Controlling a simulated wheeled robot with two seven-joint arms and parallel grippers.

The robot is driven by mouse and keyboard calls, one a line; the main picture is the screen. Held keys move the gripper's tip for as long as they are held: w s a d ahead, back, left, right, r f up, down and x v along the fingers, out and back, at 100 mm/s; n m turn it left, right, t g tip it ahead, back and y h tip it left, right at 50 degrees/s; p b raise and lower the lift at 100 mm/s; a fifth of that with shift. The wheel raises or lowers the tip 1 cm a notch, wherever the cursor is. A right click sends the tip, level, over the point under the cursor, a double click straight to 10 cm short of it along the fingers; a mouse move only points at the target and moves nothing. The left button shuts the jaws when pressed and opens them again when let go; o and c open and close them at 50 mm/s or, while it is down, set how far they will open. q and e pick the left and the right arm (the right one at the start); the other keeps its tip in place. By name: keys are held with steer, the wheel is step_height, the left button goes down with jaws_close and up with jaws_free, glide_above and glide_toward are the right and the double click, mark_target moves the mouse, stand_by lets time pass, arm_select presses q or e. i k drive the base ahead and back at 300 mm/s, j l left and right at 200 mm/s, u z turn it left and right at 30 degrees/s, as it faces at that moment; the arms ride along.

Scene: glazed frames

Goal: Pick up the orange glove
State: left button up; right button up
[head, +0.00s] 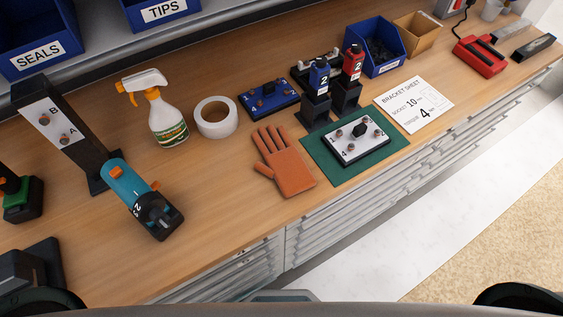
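The orange glove (286,163) lies flat on the wooden workbench (225,190), near its front edge. Its fingers point to the upper left and its cuff is toward the front edge. Nothing covers it. Neither of my grippers can be made out in the head view. Dark rounded parts at the bottom left and bottom right corners seem to be mine, but no fingertips show.
A green mat (312,149) with a white bolted plate (357,150) lies just right of the glove. A blue plate (268,97) lies behind. Bare wood lies left of the glove.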

mark_target(292, 175)
steer(key=l+u, duration=0.15)
steer(key=u, duration=0.3)
steer(key=k+l+u, duration=0.1)
steer(key=u, duration=0.4)
steer(key=l+u, duration=0.1)
steer(key=u, duration=0.35)
steer(key=k+l+u, duration=0.3)
steer(key=k+u, duration=0.3)
steer(key=k+l, duration=0.1)
steer(key=k, duration=0.25)
steer(key=k+l, duration=0.15)
steer(key=k, duration=0.2)
steer(key=u, duration=0.05)
